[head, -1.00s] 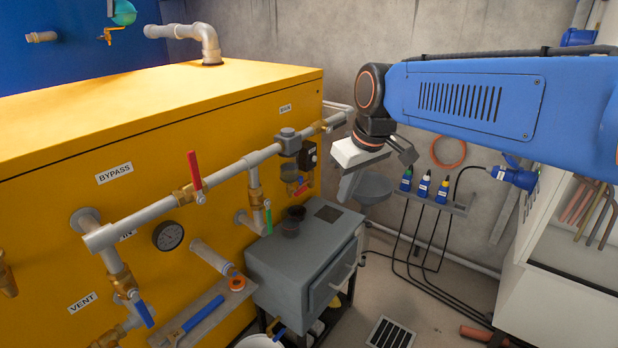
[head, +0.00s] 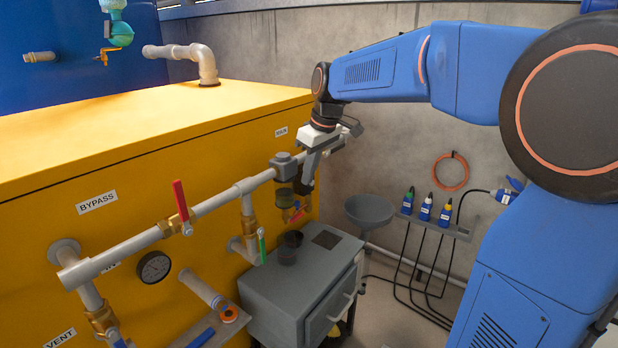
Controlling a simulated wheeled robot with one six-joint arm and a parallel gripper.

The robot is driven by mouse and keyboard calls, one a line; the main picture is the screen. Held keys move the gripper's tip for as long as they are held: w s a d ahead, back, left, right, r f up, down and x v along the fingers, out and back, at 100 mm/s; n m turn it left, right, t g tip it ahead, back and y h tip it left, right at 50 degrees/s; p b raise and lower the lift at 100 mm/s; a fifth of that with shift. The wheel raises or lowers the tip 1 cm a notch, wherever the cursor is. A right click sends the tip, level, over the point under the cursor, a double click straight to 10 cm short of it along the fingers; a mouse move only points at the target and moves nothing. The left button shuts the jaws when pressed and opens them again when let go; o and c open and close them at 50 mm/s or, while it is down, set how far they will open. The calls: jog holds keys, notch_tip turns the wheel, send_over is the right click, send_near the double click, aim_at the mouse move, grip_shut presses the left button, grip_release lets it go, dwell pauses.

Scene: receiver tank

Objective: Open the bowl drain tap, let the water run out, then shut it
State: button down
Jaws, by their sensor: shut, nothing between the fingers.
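The filter bowl (head: 285,187) hangs under a grey filter head (head: 286,164) on the pipe along the yellow tank. Below it is a small brass and red fitting, which looks like the bowl drain tap (head: 294,213); its handle position is too small to tell. My gripper (head: 308,176) points down just right of the filter head, close to the bowl. It is shut and holds nothing. It partly hides the dark part beside the bowl, and I cannot tell if its fingertips touch anything. Water in the bowl cannot be made out.
A dark cup (head: 289,247) stands on the grey cabinet (head: 300,290) below the bowl. A grey funnel (head: 369,210) is on the wall to the right. A red-handled valve (head: 181,208) and a green-handled valve (head: 262,245) are on pipes to the left.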

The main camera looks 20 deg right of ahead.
send_over(303, 215)
jog(key=s, duration=0.1)
notch_tip(303, 215, down, 10)
jog(key=shift+a+r, duration=0.15)
jog(key=shift+r, duration=0.05)
jog(key=shift+f, duration=0.8)
jog(key=shift+w+d+f+g+y, duration=0.15)
jog(key=shift+d+f+g+y, duration=0.2)
jog(key=shift+g+y, duration=0.3)
jog(key=g+y, duration=0.1)
jog(key=d+f+y, duration=0.1)
jog(key=shift+w+m+g+y, duration=0.35)
jog(key=shift+m, duration=0.05)
notch_tip(303, 215, down, 2)
jog(key=g+y, duration=0.1)
jog(key=y, duration=0.1)
jog(key=g+y, duration=0.1)
jog(key=y, duration=0.1)
jog(key=shift+w+d+f+m+g, duration=0.1)
jog(key=shift+w+f+m+g, duration=0.1)
jog(key=shift+m+g, duration=0.2)
jog(key=shift+f, duration=0.15)
